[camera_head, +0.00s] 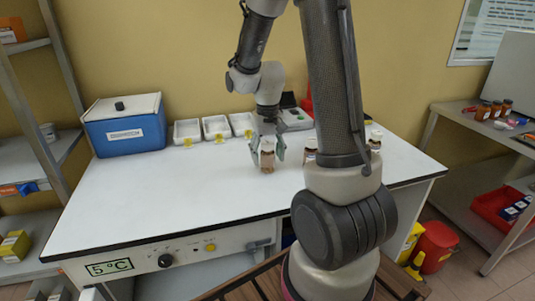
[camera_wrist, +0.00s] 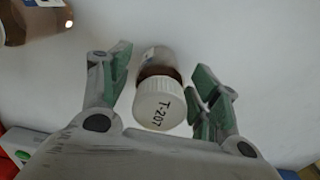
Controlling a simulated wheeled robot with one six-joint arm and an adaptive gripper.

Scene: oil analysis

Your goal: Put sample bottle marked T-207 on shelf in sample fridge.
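The bottle marked T-207 (camera_wrist: 158,103) shows in the wrist view with its white ribbed cap toward the camera and brownish contents behind it. In the head view this bottle (camera_head: 267,160) stands upright on the white bench top. My gripper (camera_wrist: 160,85) is open, with one green-padded finger on each side of the bottle and gaps between pads and bottle. In the head view my gripper (camera_head: 267,150) is down at the bottle from above. The bench front (camera_head: 165,259) carries a "5 °C" display, a knob and a handle. No shelf inside a fridge is visible.
Other bottles (camera_head: 376,138) stand to the right on the bench, partly behind my arm. A blue cooler box (camera_head: 124,125) and white trays (camera_head: 216,127) stand along the back. The bench's left front (camera_head: 130,210) is clear. A side table with bottles (camera_head: 484,110) is at right.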

